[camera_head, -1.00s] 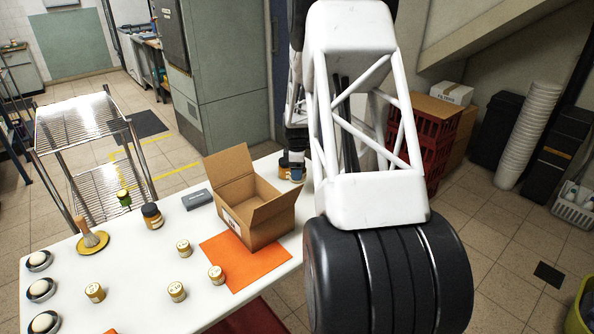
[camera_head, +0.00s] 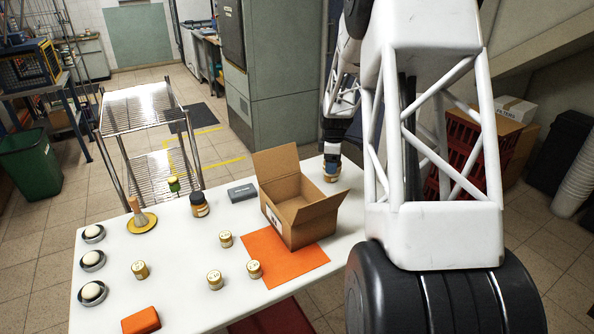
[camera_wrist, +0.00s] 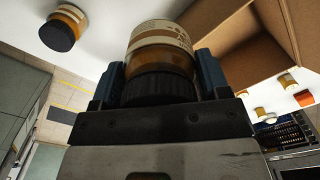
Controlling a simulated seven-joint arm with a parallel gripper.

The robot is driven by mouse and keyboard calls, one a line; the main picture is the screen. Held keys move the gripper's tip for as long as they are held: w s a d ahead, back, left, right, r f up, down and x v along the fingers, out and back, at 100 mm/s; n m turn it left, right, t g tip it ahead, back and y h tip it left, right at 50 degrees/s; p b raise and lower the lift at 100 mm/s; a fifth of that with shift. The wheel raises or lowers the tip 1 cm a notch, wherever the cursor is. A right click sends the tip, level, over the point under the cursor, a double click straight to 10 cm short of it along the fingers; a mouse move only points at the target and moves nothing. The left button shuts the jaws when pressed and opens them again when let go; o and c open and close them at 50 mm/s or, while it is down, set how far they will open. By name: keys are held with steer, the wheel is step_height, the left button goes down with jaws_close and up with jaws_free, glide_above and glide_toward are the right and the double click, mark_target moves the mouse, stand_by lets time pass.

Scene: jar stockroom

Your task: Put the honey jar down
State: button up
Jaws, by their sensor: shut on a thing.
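My gripper (camera_head: 332,153) is above the back right part of the white table, just behind the open cardboard box. It is shut on the honey jar (camera_head: 331,173), an amber jar with a pale label and a dark lid. The honey jar fills the top middle of the wrist view (camera_wrist: 160,48), its lid end between the two blue fingers (camera_wrist: 160,85). The jar looks upright and close to the tabletop (camera_head: 185,262). I cannot tell whether its base touches the table.
The cardboard box (camera_head: 290,232) stands beside the held jar, partly on an orange mat (camera_head: 285,268). The table's back edge is close to the gripper.

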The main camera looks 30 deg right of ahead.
steer(key=n, duration=0.2)
glide_above(296, 210)
steer(key=s+a, duration=0.3)
steer(key=s, duration=0.2)
step_height(296, 210, down, 5)
steer(key=shift+d+f, duration=0.1)
steer(key=shift+f, duration=3.1)
steer(key=shift+f, duration=1.85)
steer(key=shift+f, duration=0.15)
